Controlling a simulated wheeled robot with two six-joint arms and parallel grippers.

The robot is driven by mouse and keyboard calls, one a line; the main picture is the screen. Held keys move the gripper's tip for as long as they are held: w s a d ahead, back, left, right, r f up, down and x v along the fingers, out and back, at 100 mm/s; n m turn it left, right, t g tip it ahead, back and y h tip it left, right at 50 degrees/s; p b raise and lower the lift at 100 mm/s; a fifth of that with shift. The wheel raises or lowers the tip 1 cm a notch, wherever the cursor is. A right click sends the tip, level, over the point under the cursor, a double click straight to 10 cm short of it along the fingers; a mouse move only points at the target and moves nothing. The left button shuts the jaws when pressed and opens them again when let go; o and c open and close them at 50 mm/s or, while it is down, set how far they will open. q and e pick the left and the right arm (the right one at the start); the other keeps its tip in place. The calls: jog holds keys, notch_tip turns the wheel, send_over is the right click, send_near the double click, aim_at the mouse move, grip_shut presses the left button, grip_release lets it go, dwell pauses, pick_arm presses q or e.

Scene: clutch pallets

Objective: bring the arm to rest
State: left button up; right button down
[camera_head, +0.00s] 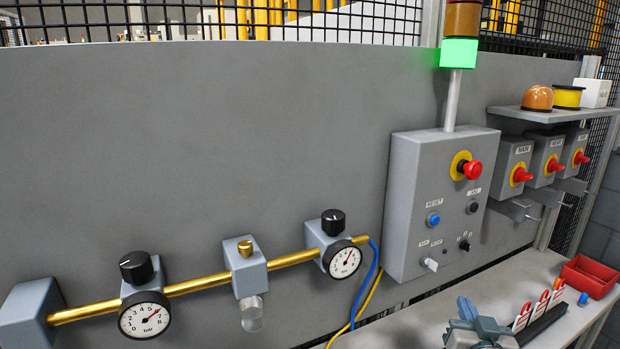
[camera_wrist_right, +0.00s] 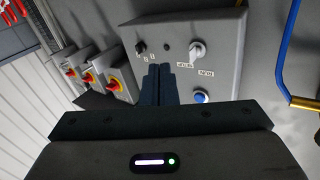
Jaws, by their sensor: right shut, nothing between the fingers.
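My right gripper (camera_wrist_right: 160,69) shows in the right wrist view, its two dark fingers together and nothing between them. Behind the fingertips in that view is the grey control box (camera_wrist_right: 226,28), which appears upside down. The gap between fingertips and box cannot be told. The box (camera_head: 408,210) stands on the grey wall in the head view, with a red stop button (camera_head: 472,170), a blue button (camera_head: 433,220) and a pale selector knob (camera_head: 429,264). My left gripper is not in view.
A brass pipe (camera_head: 195,285) with gauges runs along the wall at left. Red-handled switch boxes (camera_head: 513,165) hang under a shelf (camera_head: 535,115) at right.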

jog(key=s+a+f+n+g+y, duration=0.1)
jog(key=s+a+f+n+g, duration=0.1)
jog(key=s+f+g, duration=1)
jog(key=s+a+f+n+g+y, duration=0.1)
jog(key=s+f, duration=0.6)
jog(key=s, duration=0.2)
jog(key=s+a+f+n+g, duration=0.1)
jog(key=s+a+f, duration=0.1)
jog(key=s+f, duration=0.6)
jog(key=s+d+f+g, duration=0.1)
jog(key=d+f, duration=0.1)
jog(key=f, duration=1.3)
jog(key=s+d+f+g, duration=0.1)
jog(key=f, duration=1.4)
jog(key=s+d+f+b, duration=0.1)
jog(key=s+f, duration=1.6)
jog(key=f, duration=0.1)
jog(key=shift+s+d+f+g+b, duration=0.15)
jog(key=shift+s+f+g+b, duration=0.15)
jog(key=shift+s+f, duration=0.05)
